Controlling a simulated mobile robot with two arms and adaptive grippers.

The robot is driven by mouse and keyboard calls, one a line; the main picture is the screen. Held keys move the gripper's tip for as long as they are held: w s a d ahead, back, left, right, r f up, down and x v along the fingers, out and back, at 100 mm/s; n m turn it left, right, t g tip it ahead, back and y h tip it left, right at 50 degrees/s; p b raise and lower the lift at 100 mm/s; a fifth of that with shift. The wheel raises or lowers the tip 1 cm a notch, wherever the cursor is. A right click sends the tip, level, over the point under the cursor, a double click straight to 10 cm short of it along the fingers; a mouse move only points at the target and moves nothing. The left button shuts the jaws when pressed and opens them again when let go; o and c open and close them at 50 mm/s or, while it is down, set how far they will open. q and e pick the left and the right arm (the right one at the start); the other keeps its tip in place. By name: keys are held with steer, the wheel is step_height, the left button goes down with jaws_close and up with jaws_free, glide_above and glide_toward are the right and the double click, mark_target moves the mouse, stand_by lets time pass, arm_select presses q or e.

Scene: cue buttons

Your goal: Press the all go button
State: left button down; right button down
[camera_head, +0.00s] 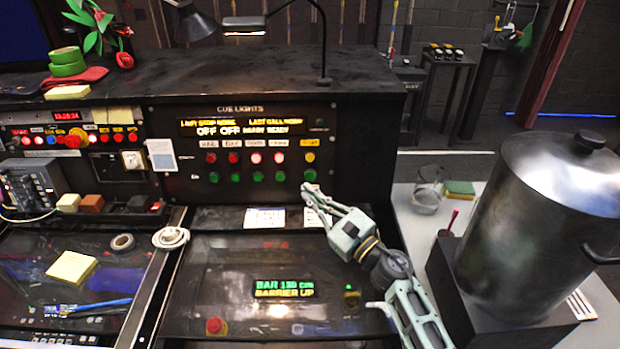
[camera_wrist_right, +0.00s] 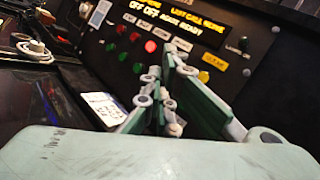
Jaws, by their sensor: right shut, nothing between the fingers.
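The cue lights panel (camera_head: 245,128) stands upright at the back of the desk, with rows of red and green buttons under a yellow-lit display. Its rightmost column has a yellow label (camera_head: 307,143), a yellow button (camera_head: 310,157) and a green button (camera_head: 310,175). The label is too small to read surely, so I cannot tell which is the all go button. My right gripper (camera_head: 307,191) is shut and empty, just below that green button; contact cannot be told. In the right wrist view its fingers hide part of the column, while the yellow button (camera_wrist_right: 203,77) shows. My left gripper is not in view.
A desk lamp (camera_head: 245,25) stands on the shelf above the panel. A large metal pot (camera_head: 535,220) stands right of my right arm. White cards (camera_head: 264,218) lie below the panel.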

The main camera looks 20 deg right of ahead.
mark_target(310, 176)
steer(key=w+d+f+b, duration=0.1)
steer(key=w+d+b, duration=0.1)
steer(key=w, duration=0.6)
steer(key=shift+d+b, duration=0.15)
steer(key=shift+b, duration=0.65)
steer(key=shift+f, duration=0.1)
stand_by(0.5)
steer(key=shift+w+d+b, duration=0.1)
steer(key=shift+w+b, duration=0.3)
steer(key=shift+b, duration=0.25)
